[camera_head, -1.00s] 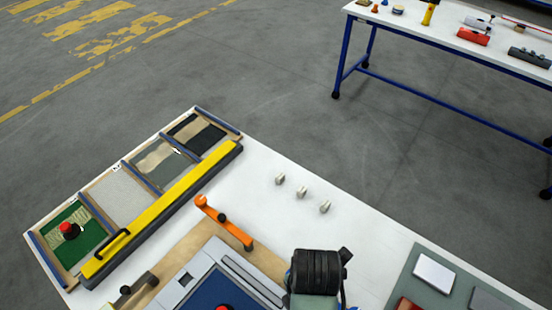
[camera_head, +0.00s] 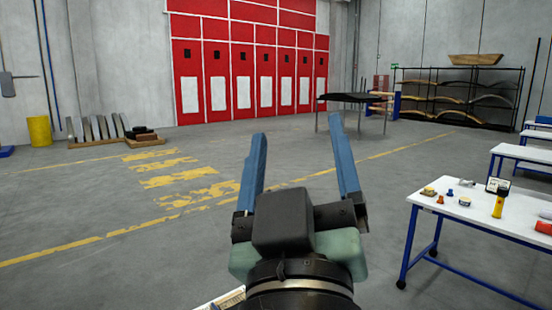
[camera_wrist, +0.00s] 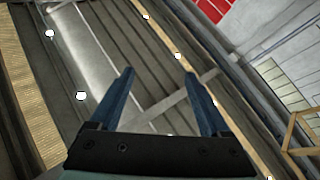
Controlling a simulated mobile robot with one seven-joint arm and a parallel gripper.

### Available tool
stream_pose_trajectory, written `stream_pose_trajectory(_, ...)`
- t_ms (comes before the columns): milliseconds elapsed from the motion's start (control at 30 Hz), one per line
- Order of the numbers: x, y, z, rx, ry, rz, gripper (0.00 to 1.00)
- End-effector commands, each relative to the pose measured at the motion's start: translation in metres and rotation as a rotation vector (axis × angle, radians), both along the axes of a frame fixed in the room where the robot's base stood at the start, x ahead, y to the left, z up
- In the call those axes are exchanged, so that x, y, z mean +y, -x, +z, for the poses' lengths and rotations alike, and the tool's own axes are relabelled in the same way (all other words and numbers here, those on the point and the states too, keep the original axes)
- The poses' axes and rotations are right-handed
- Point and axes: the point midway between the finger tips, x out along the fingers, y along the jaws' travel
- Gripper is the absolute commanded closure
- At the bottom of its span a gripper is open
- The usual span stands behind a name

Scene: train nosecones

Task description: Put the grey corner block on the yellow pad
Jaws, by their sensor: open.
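My gripper (camera_head: 298,127) is raised in the head view, its two blue fingers apart and pointing up, with nothing between them. It also shows open and empty in the wrist view (camera_wrist: 159,73), against what looks like the high roof with small lights. I cannot make out the grey corner block or the yellow pad in either current view.
A white table with blue legs (camera_head: 487,222) stands at the right, holding small items and a yellow tool (camera_head: 500,203). A yellow bin (camera_head: 40,131) stands far left. The middle floor is clear.

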Motion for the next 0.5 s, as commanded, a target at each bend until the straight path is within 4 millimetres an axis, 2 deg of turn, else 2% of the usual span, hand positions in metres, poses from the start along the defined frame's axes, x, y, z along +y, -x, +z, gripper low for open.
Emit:
stream_pose_trajectory(33,0.007,0.018,0.027,-0.098,-0.065,0.056,0.19)
stream_pose_trajectory(100,0.014,0.039,0.053,-0.203,-0.144,0.129,0.19)
stream_pose_trajectory(200,0.018,0.059,0.074,-0.293,-0.209,0.2,0.19)
stream_pose_trajectory(300,0.02,0.066,0.082,-0.327,-0.235,0.229,0.19)
stream_pose_trajectory(500,0.02,0.066,0.082,-0.326,-0.237,0.231,0.19)
